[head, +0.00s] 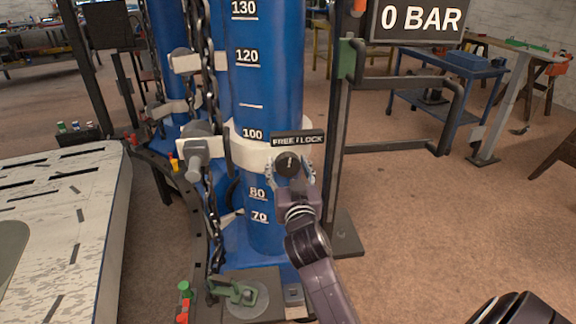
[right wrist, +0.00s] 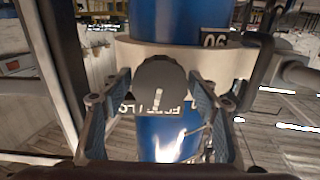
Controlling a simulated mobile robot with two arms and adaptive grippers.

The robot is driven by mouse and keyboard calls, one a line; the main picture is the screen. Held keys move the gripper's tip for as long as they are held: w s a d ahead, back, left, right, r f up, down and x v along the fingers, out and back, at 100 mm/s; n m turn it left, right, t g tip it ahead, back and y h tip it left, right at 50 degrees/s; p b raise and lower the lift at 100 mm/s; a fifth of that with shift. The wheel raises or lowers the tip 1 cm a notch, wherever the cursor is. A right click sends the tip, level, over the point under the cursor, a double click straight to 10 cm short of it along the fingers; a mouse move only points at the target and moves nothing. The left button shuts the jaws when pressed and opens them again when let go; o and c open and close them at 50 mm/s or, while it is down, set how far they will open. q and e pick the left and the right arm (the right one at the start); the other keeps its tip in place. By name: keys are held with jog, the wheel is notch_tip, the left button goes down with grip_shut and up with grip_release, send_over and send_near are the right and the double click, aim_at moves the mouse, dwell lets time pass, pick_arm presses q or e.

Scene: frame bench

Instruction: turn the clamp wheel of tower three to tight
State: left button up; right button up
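A blue tower (head: 262,80) with a height scale stands in the middle of the head view, wrapped by a white clamp band (head: 248,150). A round dark wheel (head: 288,164) with a light pointer mark sits on the band under a FREE / LOCK label (head: 298,139). The wheel also shows in the right wrist view (right wrist: 160,86), where the label appears upside down. My right gripper (head: 290,174) is at the wheel, with its open fingers on either side of it. Firm contact cannot be told. No tower number is readable. My left gripper is not in view.
More blue towers with chains (head: 213,80) and another grey knob (head: 197,145) stand to the left. A dark post with a bent handle (head: 448,112) and a 0 BAR display (head: 421,20) are at right. A white slotted table (head: 70,220) fills the left.

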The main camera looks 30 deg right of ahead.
jog(key=c, duration=0.8)
jog(key=shift+r+n+p, duration=0.15)
jog(key=shift+n+p, duration=0.35)
jog(key=shift+p, duration=0.15)
jog(key=shift+n, duration=0.4)
jog(key=o, duration=1.2)
jog(key=shift+c, duration=0.2)
